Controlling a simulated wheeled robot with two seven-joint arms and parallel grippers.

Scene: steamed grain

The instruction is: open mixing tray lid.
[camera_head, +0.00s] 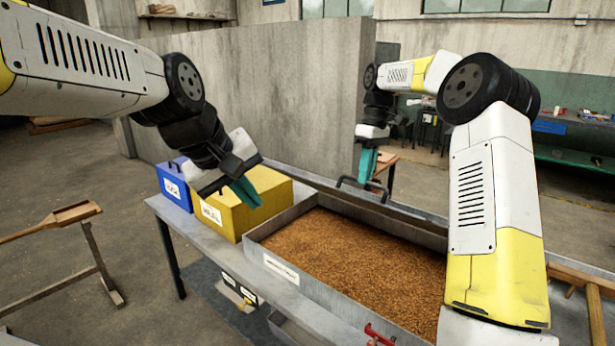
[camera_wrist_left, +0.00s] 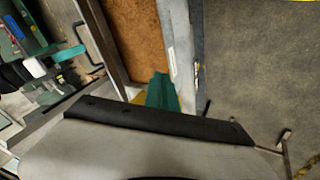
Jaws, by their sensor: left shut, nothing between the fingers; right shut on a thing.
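The mixing tray (camera_head: 340,300) is a grey metal box filled with brown grain (camera_head: 350,250), and its top is uncovered. The grey lid (camera_head: 405,212) shows edge-on along the tray's far side, with a dark bar handle (camera_head: 347,181). My right gripper (camera_head: 368,178) is shut on the lid handle, its teal fingers pointing down. In the left wrist view, the right gripper (camera_wrist_left: 66,55) and handle also show at the upper left. My left gripper (camera_head: 246,193) is shut and empty above the yellow box, left of the tray. Its teal fingertips show in its wrist view (camera_wrist_left: 162,95).
A yellow box (camera_head: 235,222) and a blue box (camera_head: 173,190) stand on the table left of the tray. A red-handled tool (camera_head: 378,336) is at the tray's near edge. A concrete partition (camera_head: 270,90) stands behind. A wooden stand (camera_head: 85,250) is on the floor at left.

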